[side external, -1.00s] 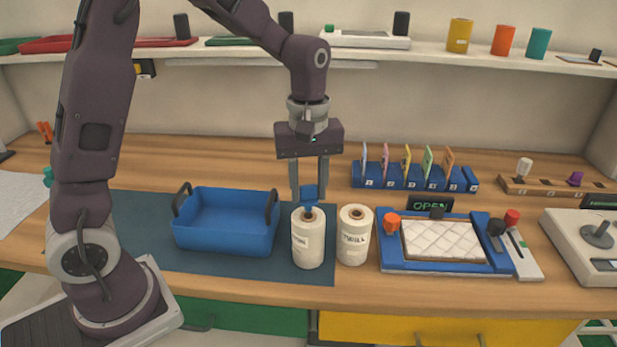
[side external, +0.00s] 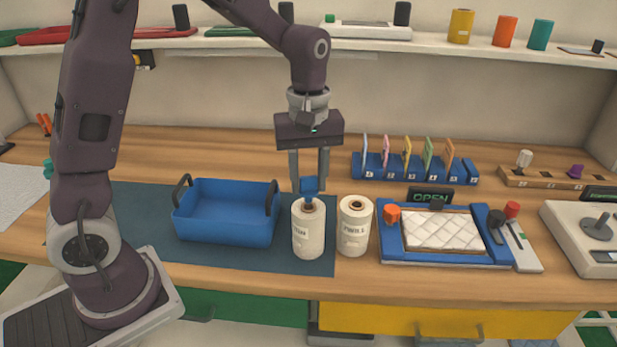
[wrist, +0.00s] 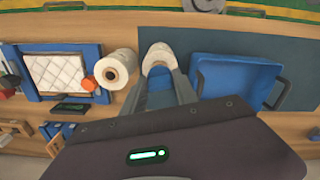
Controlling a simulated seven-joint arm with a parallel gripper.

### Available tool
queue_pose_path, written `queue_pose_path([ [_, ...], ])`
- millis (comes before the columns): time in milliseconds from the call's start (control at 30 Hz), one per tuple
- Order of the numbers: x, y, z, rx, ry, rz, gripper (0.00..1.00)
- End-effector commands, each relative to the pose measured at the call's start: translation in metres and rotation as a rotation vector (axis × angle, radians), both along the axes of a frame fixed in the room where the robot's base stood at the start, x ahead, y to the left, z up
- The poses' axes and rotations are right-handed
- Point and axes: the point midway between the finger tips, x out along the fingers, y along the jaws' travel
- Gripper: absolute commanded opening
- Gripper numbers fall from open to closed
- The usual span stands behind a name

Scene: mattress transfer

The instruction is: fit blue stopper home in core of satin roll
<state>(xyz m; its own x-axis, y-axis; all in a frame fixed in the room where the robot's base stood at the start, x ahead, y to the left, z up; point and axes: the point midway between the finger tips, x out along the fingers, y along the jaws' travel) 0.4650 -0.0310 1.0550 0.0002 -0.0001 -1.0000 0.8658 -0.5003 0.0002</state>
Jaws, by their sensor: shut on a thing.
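My gripper (side external: 309,182) points straight down and is shut on the blue stopper (side external: 310,186). The stopper's narrow lower end is at the top of the left white roll (side external: 308,235), over its core; how far it sits inside I cannot tell. This roll stands upright, and its partly readable label appears to end in "TIN". The wrist view shows the stopper (wrist: 160,98) between the fingers, with the roll (wrist: 157,57) just beyond, its core mostly hidden.
A second white roll (side external: 354,235), labelled "TWILL", stands close on the right with an open core. A blue bin (side external: 225,230) is on the left, on the dark mat (side external: 140,215). A blue frame (side external: 445,262) with a quilted pad and an OPEN sign lies further right.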

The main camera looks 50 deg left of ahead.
Motion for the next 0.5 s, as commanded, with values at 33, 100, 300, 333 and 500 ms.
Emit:
queue_pose_path([
  [33,0.0,0.0,0.0,0.0,0.0,0.0,0.0],
  [100,0.0,0.0,0.0,0.0,0.0,0.0,0.0],
  [300,0.0,0.0,-0.0002,0.0,0.0,0.0,0.0],
  [333,0.0,0.0,-0.0005,0.0,0.0,0.0,0.0],
  [500,0.0,-0.0001,-0.0049,0.001,0.001,0.0,0.0],
])
